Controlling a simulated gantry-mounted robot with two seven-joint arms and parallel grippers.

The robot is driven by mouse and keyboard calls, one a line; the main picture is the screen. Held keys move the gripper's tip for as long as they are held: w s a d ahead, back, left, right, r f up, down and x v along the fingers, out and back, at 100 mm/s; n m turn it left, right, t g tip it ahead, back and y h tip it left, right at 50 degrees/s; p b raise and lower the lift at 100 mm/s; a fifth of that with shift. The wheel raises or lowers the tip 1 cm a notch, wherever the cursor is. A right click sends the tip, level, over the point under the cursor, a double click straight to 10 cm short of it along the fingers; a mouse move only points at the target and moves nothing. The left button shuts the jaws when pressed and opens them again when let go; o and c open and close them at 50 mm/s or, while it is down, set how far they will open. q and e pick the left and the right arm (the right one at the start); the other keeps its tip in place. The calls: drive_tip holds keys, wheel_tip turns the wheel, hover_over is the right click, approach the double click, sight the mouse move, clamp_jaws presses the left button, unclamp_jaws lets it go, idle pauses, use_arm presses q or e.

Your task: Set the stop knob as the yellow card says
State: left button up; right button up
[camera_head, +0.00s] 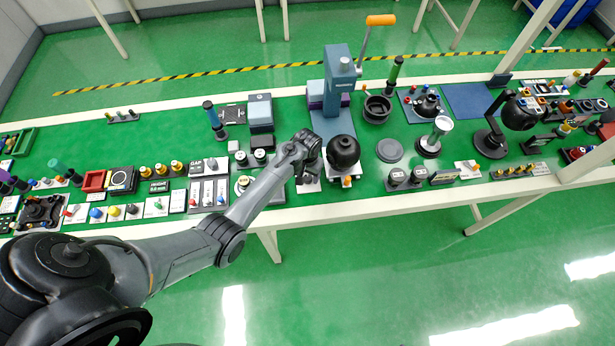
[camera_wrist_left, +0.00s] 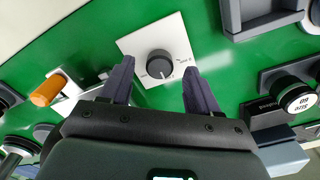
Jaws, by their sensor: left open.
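The knob (camera_wrist_left: 160,65) is dark, round and ridged, on a square white plate with small dark markings, in the left wrist view. The markings are too small to read. In the head view the white plate (camera_head: 309,186) shows under my left gripper (camera_head: 308,168), which hides the knob. My left gripper (camera_wrist_left: 157,74) is open. Its two fingers appear on either side of the knob in the wrist view, with gaps showing; I cannot tell the remaining height. I cannot pick out a readable yellow card in either view. My right gripper is not in view.
A black ball-shaped device (camera_head: 343,150) stands right beside the left gripper. An orange-ended part (camera_wrist_left: 48,90) lies left of the plate in the wrist view. A blue press (camera_head: 339,85) with an orange handle stands behind. Several small panels (camera_head: 208,192) crowd the bench to the left.

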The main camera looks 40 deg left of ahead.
use_arm(q)
drive_tip(key=shift+f, duration=0.95)
drive_tip(key=c, duration=1)
